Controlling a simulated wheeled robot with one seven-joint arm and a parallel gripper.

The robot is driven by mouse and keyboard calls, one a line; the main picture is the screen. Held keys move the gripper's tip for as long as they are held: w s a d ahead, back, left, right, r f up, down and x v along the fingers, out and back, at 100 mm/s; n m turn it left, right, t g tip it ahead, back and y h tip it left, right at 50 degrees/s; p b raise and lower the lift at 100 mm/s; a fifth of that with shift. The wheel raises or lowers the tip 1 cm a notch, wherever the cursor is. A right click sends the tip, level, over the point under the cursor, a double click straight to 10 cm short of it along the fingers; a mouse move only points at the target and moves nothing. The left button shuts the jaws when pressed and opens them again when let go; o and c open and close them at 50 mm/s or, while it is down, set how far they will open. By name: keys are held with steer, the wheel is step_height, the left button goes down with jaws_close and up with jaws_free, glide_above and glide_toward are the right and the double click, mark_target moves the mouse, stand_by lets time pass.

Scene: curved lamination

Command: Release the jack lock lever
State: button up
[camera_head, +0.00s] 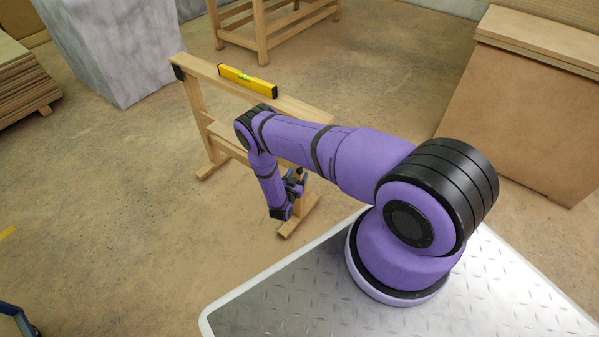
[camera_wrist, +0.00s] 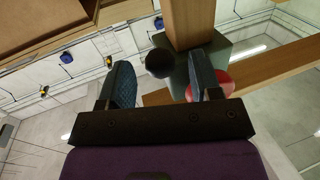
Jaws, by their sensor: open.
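In the wrist view, my gripper (camera_wrist: 163,80) is open, with one blue-padded finger on each side. A dark round knob (camera_wrist: 158,63), which looks like the end of the jack lock lever, shows in the gap between the fingers. I cannot tell its depth or whether a finger touches it. A grey-green block (camera_wrist: 218,50) sits behind the right finger, against a wooden post. A red round part (camera_wrist: 222,84) shows partly behind that finger. The rest of the jack and lever is hidden. In the head view, my arm's end hangs beside the sawhorse and mostly covers this area.
The wooden sawhorse (camera_head: 300,105) carries a yellow spirit level (camera_head: 247,80) on its top beam. A wooden beam (camera_wrist: 265,65) crosses behind the fingers in the wrist view. Stacked boards (camera_head: 20,85) stand at the left.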

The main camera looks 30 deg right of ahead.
steer(key=shift+x, duration=1.15)
jaws_close()
steer(key=shift+a+r+m+g+y, duration=0.3)
steer(key=shift+r+g+y, duration=0.35)
steer(key=shift+y, duration=0.25)
steer(key=shift+s+a+r+g+y, duration=0.1)
steer(key=shift+a+r+g+y, duration=0.1)
steer(key=shift+r, duration=0.2)
steer(key=shift+s+a+r+g+y, duration=0.1)
steer(key=shift+a+r, duration=0.15)
steer(key=shift+r, duration=0.15)
steer(key=shift+s+a+r+m+g+y, duration=0.15)
steer(key=shift+r+g+y, duration=0.1)
steer(key=shift+r+y, duration=0.25)
steer(key=shift+s+a+r+m+g+y, duration=0.1)
steer(key=shift+a+r+m+g+y, duration=0.1)
steer(key=shift+r+y, duration=0.25)
